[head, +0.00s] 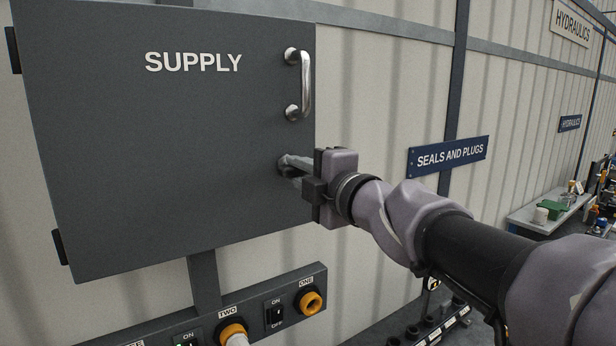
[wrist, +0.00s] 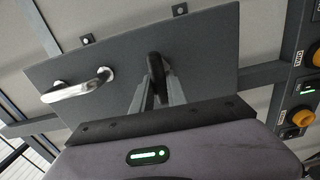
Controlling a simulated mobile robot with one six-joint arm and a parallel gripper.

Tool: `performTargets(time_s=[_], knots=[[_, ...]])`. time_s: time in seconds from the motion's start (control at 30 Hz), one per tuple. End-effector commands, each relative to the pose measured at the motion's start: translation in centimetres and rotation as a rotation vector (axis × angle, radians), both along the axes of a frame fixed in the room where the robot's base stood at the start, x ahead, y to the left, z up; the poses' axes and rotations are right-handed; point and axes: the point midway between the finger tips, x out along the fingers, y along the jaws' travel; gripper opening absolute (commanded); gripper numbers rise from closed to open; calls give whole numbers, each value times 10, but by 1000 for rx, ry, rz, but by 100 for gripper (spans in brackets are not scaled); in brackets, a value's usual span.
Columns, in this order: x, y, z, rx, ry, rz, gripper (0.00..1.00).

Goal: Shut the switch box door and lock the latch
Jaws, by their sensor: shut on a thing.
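The switch box door (head: 150,130) is a dark grey panel marked SUPPLY, with hinges on its left side. It looks shut or nearly so; I cannot tell whether it is flush. A chrome bar handle (head: 304,84) is on its upper right. The latch (head: 284,164) is a dark knob-like part below the handle, partly hidden by my gripper. My gripper (head: 298,170) is shut on the latch. In the wrist view the gripper fingers (wrist: 158,95) close around the dark latch (wrist: 156,66), with the chrome handle (wrist: 80,88) to the left.
Below the box is a panel with orange couplers (head: 310,301) and ON/OFF switches (head: 275,314). A bench (head: 540,215) with small items stands at the far right.

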Motion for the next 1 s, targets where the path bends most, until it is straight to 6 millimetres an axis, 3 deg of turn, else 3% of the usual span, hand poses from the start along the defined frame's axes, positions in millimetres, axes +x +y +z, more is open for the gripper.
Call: performTargets(time_s=[0.67,0.7,0.77,1.0], knots=[[0,0,0,-42,-28,0,0],[0,0,0,-41,-27,0,26],[0,0,0,-41,-27,0,38],[0,0,0,-40,-26,0,40]])
